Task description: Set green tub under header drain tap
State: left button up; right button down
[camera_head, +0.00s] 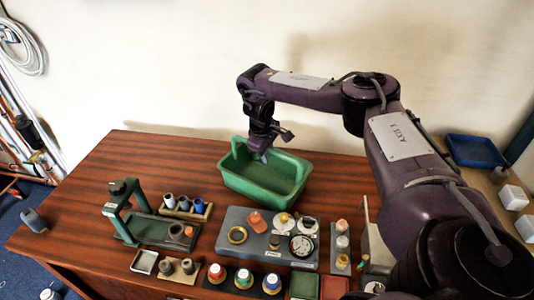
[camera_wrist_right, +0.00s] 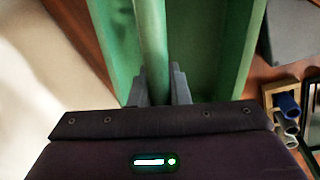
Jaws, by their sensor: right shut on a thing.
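The green tub (camera_head: 262,180) is at the back middle of the table in the head view, open side up. In the right wrist view my right gripper (camera_wrist_right: 158,92) is shut on the green handle bar (camera_wrist_right: 151,45), with a grey finger on each side. The tub's green wall (camera_wrist_right: 232,50) shows beyond it. I cannot tell whether the tub rests on the table or hangs just above it. My left gripper is not in view. I cannot make out the header drain tap.
A grey block with a gauge (camera_head: 302,245) and small fittings stands in front of the tub. A green press-like stand (camera_head: 122,212) and a rack of small cylinders (camera_head: 186,208) are left. A blue tray (camera_head: 475,151) is far right. The table's back left is clear.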

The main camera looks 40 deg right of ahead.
jog(key=c, duration=1.4)
grip_release()
jog(key=shift+o, duration=0.2)
